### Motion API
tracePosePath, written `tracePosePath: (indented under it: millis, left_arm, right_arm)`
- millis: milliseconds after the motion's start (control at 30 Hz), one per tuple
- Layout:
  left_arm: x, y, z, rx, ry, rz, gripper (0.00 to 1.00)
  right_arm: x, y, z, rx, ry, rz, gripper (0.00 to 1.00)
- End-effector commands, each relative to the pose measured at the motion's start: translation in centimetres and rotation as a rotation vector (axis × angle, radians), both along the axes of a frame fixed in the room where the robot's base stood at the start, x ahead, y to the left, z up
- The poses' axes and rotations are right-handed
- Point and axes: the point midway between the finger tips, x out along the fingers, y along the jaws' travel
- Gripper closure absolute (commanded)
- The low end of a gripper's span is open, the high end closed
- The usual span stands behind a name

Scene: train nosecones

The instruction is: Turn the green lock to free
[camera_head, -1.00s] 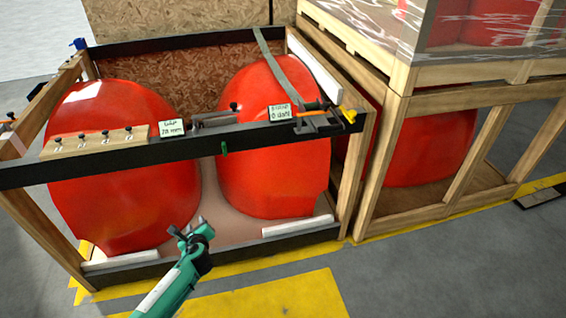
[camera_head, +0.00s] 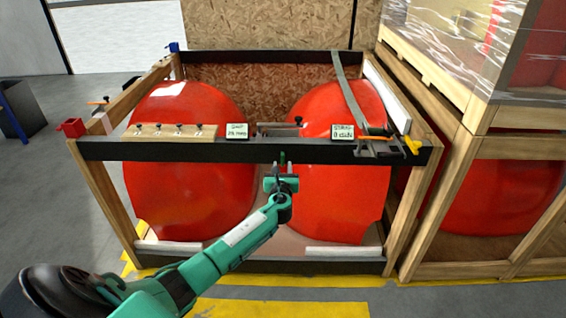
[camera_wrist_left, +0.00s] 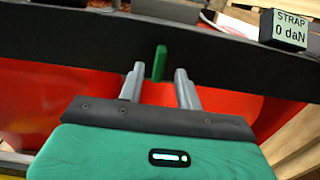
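The green lock (camera_wrist_left: 159,63) is a small upright green tab on the front face of the crate's black beam (camera_wrist_left: 230,65). In the head view the lock (camera_head: 282,157) shows as a small green mark just above my left gripper (camera_head: 281,182). In the left wrist view my left gripper (camera_wrist_left: 161,88) is open, its two grey fingers apart and pointing at the beam. The lock stands between the fingertips in the picture, nearer the left finger. I cannot tell whether either finger touches it. My right gripper is not in view.
Two red nosecones (camera_head: 190,190) stand in the wooden crate behind the beam. On the beam are a strap gauge label (camera_head: 342,131), a gap label (camera_head: 237,131) and a wooden strip with knobs (camera_head: 160,131). A wrapped crate (camera_head: 500,190) stands close at the right.

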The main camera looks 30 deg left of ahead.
Motion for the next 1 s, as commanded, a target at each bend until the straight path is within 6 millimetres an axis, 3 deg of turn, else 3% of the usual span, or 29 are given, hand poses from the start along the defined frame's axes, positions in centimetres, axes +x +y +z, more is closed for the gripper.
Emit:
tracePosePath:
  millis: [300,667,700,867,1000]
  left_arm:
    - [3.0,1.8,0.0,-0.001,-0.001,0.000,0.65]
    - [3.3,2.0,0.0,-0.002,0.000,0.000,0.65]
    - [3.3,2.0,0.0,-0.002,0.000,0.000,0.67]
    - [3.3,2.0,0.0,-0.001,0.000,0.000,0.99]
    - [3.3,2.0,-0.1,-0.002,0.000,0.000,1.00]
  right_arm:
    - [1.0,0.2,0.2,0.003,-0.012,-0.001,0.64]
    - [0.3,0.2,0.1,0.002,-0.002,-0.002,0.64]
    - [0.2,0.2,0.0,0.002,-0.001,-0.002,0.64]
    - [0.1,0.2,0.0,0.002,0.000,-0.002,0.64]
    - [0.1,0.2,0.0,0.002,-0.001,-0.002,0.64]
